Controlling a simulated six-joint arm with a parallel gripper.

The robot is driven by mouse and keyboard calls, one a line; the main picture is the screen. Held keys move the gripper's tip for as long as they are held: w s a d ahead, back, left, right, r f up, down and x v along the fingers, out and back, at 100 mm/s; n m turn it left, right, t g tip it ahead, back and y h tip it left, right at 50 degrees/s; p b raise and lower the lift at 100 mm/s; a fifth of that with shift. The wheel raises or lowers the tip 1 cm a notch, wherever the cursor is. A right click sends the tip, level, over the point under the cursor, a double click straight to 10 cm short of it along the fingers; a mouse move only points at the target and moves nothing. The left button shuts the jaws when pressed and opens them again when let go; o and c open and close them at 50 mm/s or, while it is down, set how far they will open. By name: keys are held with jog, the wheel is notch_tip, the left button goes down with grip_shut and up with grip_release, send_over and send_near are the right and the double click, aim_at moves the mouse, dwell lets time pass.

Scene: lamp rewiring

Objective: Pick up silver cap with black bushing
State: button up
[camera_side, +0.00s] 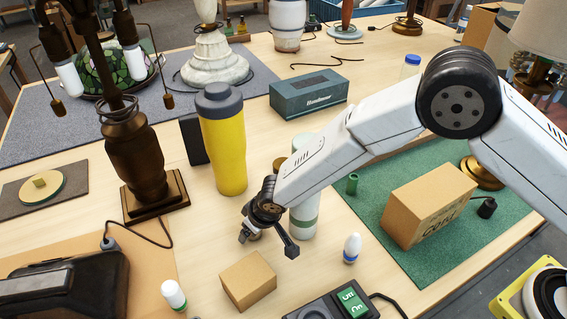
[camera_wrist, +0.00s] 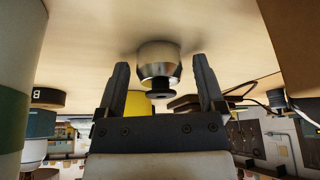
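The silver cap (camera_wrist: 158,62) shows in the wrist view against the wooden tabletop, with its black bushing (camera_wrist: 160,90) on the side facing my gripper. My gripper (camera_wrist: 160,72) is open, with one dark finger on each side of the cap and a visible gap to both. No finger appears to touch it. In the side view my gripper (camera_side: 268,244) is low over the table, fingers spread and pointing down. The cap is mostly hidden there behind the gripper.
A white-and-green cylinder (camera_side: 304,215) stands close behind my gripper. A cardboard block (camera_side: 248,281) lies in front, and a small white bottle (camera_side: 352,248) is to the right. A yellow tumbler (camera_side: 224,150) and a brown lamp base (camera_side: 135,165) stand to the left. A switch box (camera_side: 335,303) sits at the front.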

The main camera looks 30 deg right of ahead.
grip_shut()
jog(key=shift+r, duration=0.2)
jog(key=shift+r, duration=0.5)
notch_tip(320, 180, up, 2)
jog(key=s+d+r, duration=0.6)
jog(key=s+r, duration=0.3)
jog(key=s, duration=0.3)
jog(key=shift+d+r, duration=0.3)
jog(key=shift+d, duration=0.05)
jog(key=shift+s, duration=0.1)
